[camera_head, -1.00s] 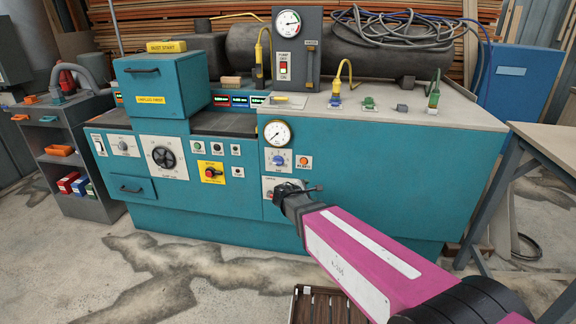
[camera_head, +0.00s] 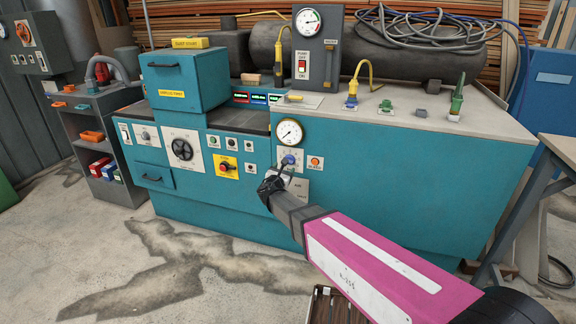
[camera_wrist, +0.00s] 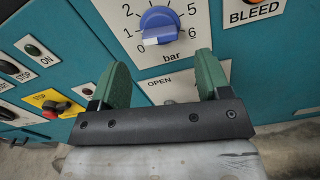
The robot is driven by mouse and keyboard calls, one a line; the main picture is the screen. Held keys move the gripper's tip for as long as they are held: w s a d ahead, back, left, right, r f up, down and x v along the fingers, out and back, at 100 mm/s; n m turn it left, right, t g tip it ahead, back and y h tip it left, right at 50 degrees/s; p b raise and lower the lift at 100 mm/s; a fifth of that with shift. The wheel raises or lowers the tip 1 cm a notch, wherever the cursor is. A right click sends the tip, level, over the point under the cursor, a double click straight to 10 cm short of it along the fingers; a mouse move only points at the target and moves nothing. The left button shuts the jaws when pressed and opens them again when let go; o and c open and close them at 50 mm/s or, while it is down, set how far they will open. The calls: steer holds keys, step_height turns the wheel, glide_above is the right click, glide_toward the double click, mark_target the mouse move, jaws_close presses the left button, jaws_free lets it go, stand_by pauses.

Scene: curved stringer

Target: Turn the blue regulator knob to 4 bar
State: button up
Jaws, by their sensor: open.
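The blue regulator knob (camera_head: 289,160) sits on a white dial plate on the teal machine's front, below a round white gauge (camera_head: 290,132). In the wrist view the knob (camera_wrist: 158,22) is at top centre, with numbers around it and "bar" below. Its white pointer mark is at the lower left, near the low end of the scale, below the 1. My gripper (camera_wrist: 163,72) is open and empty, its two green fingers apart. The knob lies beyond the fingertips, between them in the picture, and does not appear to be gripped. In the head view my gripper (camera_head: 273,183) is just below and left of the knob.
An orange bleed button (camera_head: 315,162) is right of the knob. A plate marked "OPEN" (camera_wrist: 160,83) lies below it, partly hidden by my gripper. A yellow-backed red switch (camera_head: 226,168) and several buttons are to the left. A table (camera_head: 560,150) stands at the right.

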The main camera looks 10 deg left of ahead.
steer(key=shift+w+d, duration=0.15)
steer(key=shift+w, duration=1.25)
steer(key=shift+w+d, duration=0.1)
steer(key=shift+w, duration=1.25)
steer(key=c, duration=0.9)
